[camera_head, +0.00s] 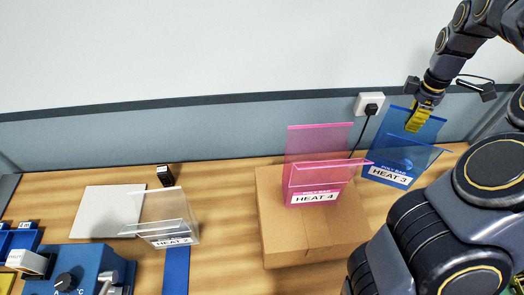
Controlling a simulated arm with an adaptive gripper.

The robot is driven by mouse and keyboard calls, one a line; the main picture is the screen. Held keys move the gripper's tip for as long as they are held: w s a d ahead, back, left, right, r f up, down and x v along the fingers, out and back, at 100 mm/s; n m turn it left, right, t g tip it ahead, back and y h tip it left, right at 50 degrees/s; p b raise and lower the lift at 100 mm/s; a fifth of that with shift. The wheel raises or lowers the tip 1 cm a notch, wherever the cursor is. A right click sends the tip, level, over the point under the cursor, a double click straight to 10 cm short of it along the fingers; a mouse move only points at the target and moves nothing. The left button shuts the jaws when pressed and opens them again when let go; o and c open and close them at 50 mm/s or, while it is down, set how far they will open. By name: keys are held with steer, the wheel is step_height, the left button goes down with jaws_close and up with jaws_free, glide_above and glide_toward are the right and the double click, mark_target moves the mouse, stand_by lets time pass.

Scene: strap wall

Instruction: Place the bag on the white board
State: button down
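A blue see-through bag (398,158) labelled HEAT 3 stands at the right, near the wall. My gripper (419,118), with yellow fingertips, is at its top edge and overlaps its back panel. I cannot tell whether the fingers are closed on it. A pink bag (318,170) labelled HEAT 4 stands upright on a cardboard box (280,240).
A blue machine with a black knob (66,281) stands at the front left, with a blue strip (176,270) to its right. A small black object (165,176) lies behind the clear bag. A wall socket (370,103) with a black cable is between the pink and blue bags.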

steer(key=w+a+r+m, duration=0.2)
steer(key=w+a+m, duration=0.2)
steer(key=a, duration=0.6)
steer(key=w+a+r+m, duration=0.1)
steer(key=w+a+m, duration=0.35)
steer(key=a, duration=0.55)
steer(key=w+a+r+m, duration=0.2)
steer(key=w+a+m, duration=0.15)
steer(key=a, duration=0.65)
steer(key=s+a+f, duration=0.1)
steer(key=a, duration=0.9)
steer(key=s+a+f, duration=0.1)
steer(key=a+f, duration=0.1)
steer(key=a, duration=0.8)
steer(key=s+a+f, duration=0.2)
steer(key=s+a, duration=0.3)
steer(key=a, duration=0.4)
steer(key=s+a+f, duration=0.2)
steer(key=s+a, duration=0.4)
steer(key=a, duration=0.4)
step_height(320, 180, down, 9)
steer(key=y, duration=0.1)
steer(key=shift+w+f, duration=0.2)
steer(key=shift+d+f, duration=0.1)
